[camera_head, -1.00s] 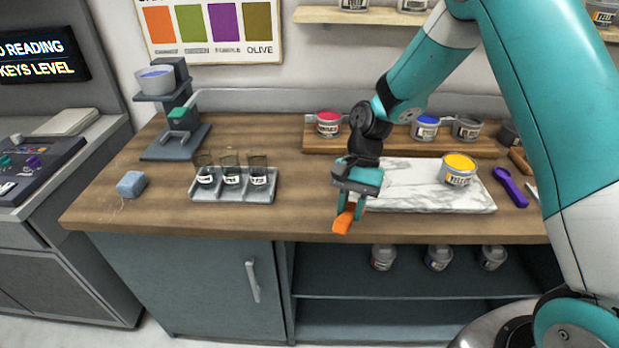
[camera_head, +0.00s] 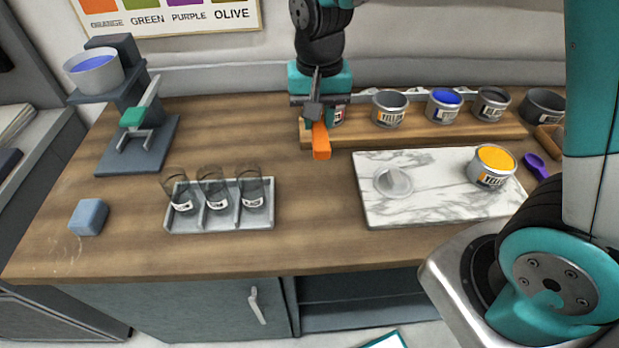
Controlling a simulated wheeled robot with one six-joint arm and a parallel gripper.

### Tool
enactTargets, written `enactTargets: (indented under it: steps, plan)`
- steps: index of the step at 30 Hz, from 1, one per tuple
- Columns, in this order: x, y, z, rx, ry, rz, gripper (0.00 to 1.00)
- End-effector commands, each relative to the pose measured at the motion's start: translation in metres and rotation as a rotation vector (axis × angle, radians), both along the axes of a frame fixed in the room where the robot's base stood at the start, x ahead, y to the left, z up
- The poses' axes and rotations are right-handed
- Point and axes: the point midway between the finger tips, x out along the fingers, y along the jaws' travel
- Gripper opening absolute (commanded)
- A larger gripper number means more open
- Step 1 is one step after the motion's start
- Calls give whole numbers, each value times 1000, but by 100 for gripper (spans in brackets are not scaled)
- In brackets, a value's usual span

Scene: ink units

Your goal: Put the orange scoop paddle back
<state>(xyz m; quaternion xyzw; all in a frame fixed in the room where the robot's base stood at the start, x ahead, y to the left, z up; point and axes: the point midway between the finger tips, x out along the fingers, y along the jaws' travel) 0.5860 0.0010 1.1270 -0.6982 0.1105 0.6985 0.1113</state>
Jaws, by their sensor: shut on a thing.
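My gripper (camera_head: 315,112) is shut on the orange scoop paddle (camera_head: 321,141). The paddle's orange end points down and toward the camera; its grey upper part is between the fingers. The gripper is at the back of the counter, at the left end of the raised wooden board (camera_head: 420,133). It stands in front of a tin (camera_head: 338,116) that it mostly hides. I cannot tell whether the paddle touches the board or the counter.
More tins, one a blue tin (camera_head: 444,104), stand on the board. A marble slab (camera_head: 430,212) bears a yellow tin (camera_head: 491,168) and a clear dish (camera_head: 393,181). A purple scoop (camera_head: 537,165) lies at right. A tray with glasses (camera_head: 218,217) and a blue block (camera_head: 89,216) are at left.

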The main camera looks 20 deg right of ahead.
Motion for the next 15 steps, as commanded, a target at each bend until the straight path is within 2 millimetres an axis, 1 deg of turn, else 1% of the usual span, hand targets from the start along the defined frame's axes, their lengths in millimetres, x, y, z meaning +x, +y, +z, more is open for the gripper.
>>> enactTargets:
  steps: [2,5,12,15]
  plan:
    - [-1,-1,-13,-3,6,0,0]
    - [-2,-3,-38,-4,10,-3,0]
    - [-3,-4,-107,-4,11,-5,0]
    - [-2,-3,-130,-3,7,-4,0]
